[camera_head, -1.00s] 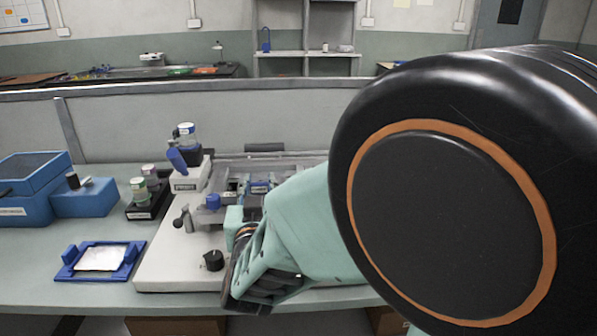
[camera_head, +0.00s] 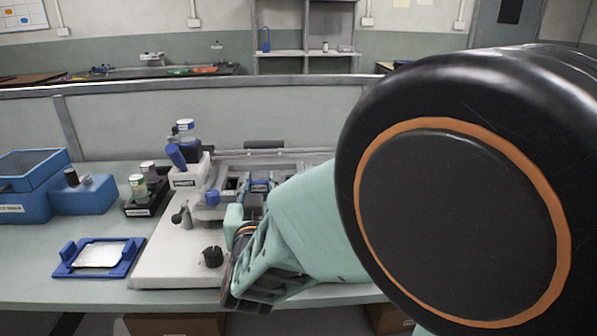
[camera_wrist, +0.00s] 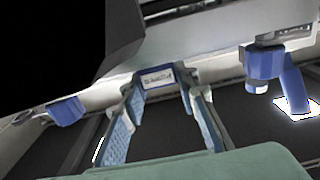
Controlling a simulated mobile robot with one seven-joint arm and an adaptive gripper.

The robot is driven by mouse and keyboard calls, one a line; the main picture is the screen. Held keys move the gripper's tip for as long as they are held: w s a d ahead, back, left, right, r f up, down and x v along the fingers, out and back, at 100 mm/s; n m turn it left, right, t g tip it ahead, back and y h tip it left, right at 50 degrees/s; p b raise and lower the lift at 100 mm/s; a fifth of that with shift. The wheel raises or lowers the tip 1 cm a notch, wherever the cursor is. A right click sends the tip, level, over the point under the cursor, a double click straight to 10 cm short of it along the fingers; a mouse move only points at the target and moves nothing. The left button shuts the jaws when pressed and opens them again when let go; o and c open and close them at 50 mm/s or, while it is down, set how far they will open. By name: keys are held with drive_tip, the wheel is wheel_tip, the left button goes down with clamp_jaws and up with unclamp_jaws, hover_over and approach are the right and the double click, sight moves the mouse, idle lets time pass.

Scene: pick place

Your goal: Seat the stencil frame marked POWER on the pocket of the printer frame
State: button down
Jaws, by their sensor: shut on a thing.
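My gripper (camera_wrist: 160,84) is shut on a blue piece with a white label (camera_wrist: 157,77), which looks like the stencil frame. The label's print is too small to read. In the head view the blue piece (camera_head: 260,186) shows beside my gripper (camera_head: 255,199), over the grey printer frame (camera_head: 235,163). My arm hides much of the frame's right side. I cannot tell whether the piece touches the frame, and the pocket is not clearly visible.
A blue holder with a white sheet (camera_head: 72,269) lies on the table at left. Bottles in a black rack (camera_head: 146,207) and blue boxes (camera_head: 22,205) stand behind it. The white printer base (camera_head: 165,268) carries a black knob (camera_head: 211,257) and a blue-capped post.

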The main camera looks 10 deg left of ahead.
drive_tip(key=shift+s+f, duration=0.1)
drive_tip(key=shift+f, duration=0.35)
drive_tip(key=c, duration=1.4)
unclamp_jaws()
drive_tip(key=shift+f, duration=0.15)
drive_tip(key=shift+c, duration=0.6)
drive_tip(key=shift+f, duration=0.1)
drive_tip(key=shift+c, duration=1.4)
drive_tip(key=shift+r+p, duration=0.5)
drive_tip(key=shift+r, duration=0.4)
drive_tip(key=shift+r+p, duration=1.9)
drive_tip(key=shift+r, duration=1.15)
